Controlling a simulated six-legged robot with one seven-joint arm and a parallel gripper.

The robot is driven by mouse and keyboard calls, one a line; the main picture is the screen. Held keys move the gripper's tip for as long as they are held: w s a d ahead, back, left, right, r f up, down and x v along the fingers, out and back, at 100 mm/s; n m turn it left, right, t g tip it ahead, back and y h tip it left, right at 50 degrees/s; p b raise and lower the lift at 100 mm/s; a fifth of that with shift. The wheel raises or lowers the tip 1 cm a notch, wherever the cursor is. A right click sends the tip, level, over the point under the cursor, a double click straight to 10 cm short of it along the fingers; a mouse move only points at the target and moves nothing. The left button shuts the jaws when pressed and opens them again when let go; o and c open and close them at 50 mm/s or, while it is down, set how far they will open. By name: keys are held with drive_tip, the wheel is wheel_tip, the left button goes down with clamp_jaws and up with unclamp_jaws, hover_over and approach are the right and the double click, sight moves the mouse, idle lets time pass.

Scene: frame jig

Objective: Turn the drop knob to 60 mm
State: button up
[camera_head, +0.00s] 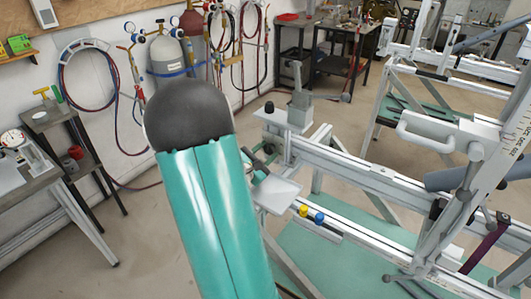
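The white frame jig (345,167) stands at the right. I cannot tell which of its knobs is the drop knob. A black knob (269,107) sits on the jig's left end, and another black knob (437,208) is on the front rail. A yellow knob (303,210) and a blue knob (319,217) sit side by side on the lower rail. A scale plate (515,130) with numbers is at the right edge; its reading is too small to tell. Small dark and green parts (262,155) show beside my teal arm; they may be my gripper or jig parts. My arm hides what lies behind it.
A small white tray plate (277,194) juts out at the jig's left end, close to my arm. A side bench (35,180) with a dial gauge (12,139) stands at the left. Gas cylinders (168,58) and hoses line the wall. Floor is open between bench and jig.

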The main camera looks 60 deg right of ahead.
drive_tip(key=c, duration=0.5)
drive_tip(key=shift+o, duration=0.2)
drive_tip(key=shift+n, duration=0.3)
drive_tip(key=n, duration=1.7)
drive_tip(key=shift+a+n, duration=0.1)
drive_tip(key=shift+n, duration=0.3)
drive_tip(key=n, duration=0.5)
drive_tip(key=shift+s+n, duration=0.1)
drive_tip(key=shift+n, duration=0.2)
